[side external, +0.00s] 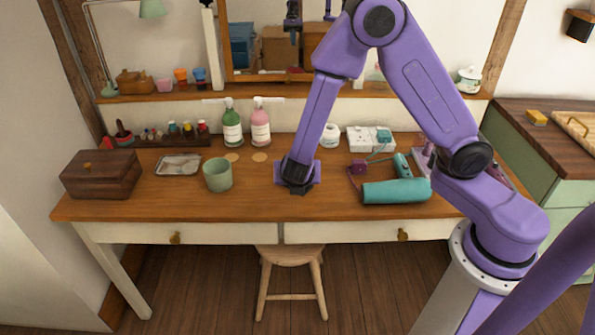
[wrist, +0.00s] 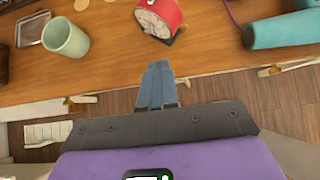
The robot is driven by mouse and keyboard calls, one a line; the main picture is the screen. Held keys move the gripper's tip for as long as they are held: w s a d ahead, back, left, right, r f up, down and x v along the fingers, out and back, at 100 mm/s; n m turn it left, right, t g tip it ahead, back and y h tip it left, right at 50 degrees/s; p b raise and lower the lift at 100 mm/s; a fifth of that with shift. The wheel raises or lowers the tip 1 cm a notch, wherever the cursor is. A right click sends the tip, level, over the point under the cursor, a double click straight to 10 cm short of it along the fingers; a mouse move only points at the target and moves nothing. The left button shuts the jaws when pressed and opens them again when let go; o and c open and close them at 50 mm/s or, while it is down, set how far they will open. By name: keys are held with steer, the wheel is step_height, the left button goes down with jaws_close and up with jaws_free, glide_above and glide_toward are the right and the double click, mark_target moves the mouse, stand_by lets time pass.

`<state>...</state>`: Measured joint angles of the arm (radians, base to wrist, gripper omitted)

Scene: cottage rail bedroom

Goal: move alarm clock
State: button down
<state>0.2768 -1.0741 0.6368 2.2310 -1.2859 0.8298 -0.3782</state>
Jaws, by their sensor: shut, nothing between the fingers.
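The red alarm clock (wrist: 158,18) with a pale face is on the wooden desk at the top of the wrist view. It is partly cut off by the frame edge and looks tilted in that view. In the side view I cannot make it out; my arm appears to hide it. My gripper (wrist: 157,70) is shut and empty, its fingers together just short of the clock, with a gap between. In the side view my gripper (side external: 298,188) hangs low over the middle of the desk; its fingertips are hard to see there.
A green cup (side external: 218,175) stands left of my gripper, with a metal tray (side external: 179,164) and wooden box (side external: 102,174) beyond. A teal cylinder (side external: 396,191) lies to the right. Green (side external: 232,127) and pink (side external: 260,127) bottles stand behind. A stool (side external: 289,258) is below.

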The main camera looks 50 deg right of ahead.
steer(key=w+d+r+x, duration=0.1)
steer(key=r+x, duration=0.1)
steer(key=x, duration=1)
steer(key=shift+w+d, duration=0.15)
steer(key=shift+d, duration=0.1)
steer(key=shift+w+d+r, duration=0.1)
steer(key=w+d, duration=1.2)
steer(key=shift+d, duration=0.3)
